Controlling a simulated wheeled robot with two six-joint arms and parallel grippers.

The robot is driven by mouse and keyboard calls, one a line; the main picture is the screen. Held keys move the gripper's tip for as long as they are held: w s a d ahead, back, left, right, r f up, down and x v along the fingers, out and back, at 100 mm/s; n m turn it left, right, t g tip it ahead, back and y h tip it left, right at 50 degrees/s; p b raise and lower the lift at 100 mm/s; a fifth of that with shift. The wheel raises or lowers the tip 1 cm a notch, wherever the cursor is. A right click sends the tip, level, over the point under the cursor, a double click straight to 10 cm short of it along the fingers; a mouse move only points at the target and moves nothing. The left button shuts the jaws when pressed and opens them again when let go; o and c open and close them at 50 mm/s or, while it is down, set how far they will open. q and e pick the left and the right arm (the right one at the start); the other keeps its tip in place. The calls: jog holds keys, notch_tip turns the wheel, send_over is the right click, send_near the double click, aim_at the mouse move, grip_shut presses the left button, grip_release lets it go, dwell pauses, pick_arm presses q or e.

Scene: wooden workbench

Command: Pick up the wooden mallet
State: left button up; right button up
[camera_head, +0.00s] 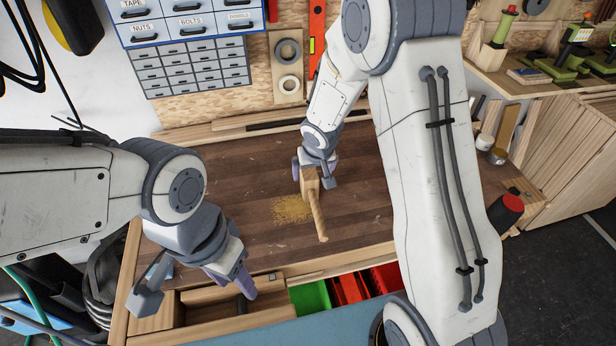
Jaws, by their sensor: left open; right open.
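The wooden mallet (316,207) lies on the dark wooden workbench (241,163), its handle pointing toward the front and its head at the back. My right gripper (315,184) is at the mallet's head, with one finger on each side of it. It is open, and I cannot tell whether the fingers touch the wood. The wrist hides part of the head. My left gripper (200,290) is open and empty over the front left edge of the bench, near the open drawer.
A patch of sawdust (290,210) lies beside the mallet. An open drawer (215,304) and green and red bins (345,289) are along the front. Drawer cabinets (190,65) and tape rolls (288,51) are at the back wall.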

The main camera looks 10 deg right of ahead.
aim_at(313, 180)
jog(key=x, duration=0.1)
jog(key=b+x, duration=0.1)
jog(key=x, duration=0.1)
jog(key=b+x, duration=0.1)
jog(key=x, duration=0.1)
jog(key=shift+w+d+f, duration=0.1)
jog(key=shift+w+d, duration=0.2)
jog(key=shift+w+b+x, duration=0.15)
jog(key=shift+b+x, duration=0.25)
jog(key=shift+x, duration=1.15)
jog(key=shift+w+b+x, duration=0.15)
jog(key=shift+b+x, duration=0.2)
jog(key=shift+x, duration=1.2)
jog(key=shift+a, duration=0.2)
jog(key=shift+r, duration=0.25)
grip_shut()
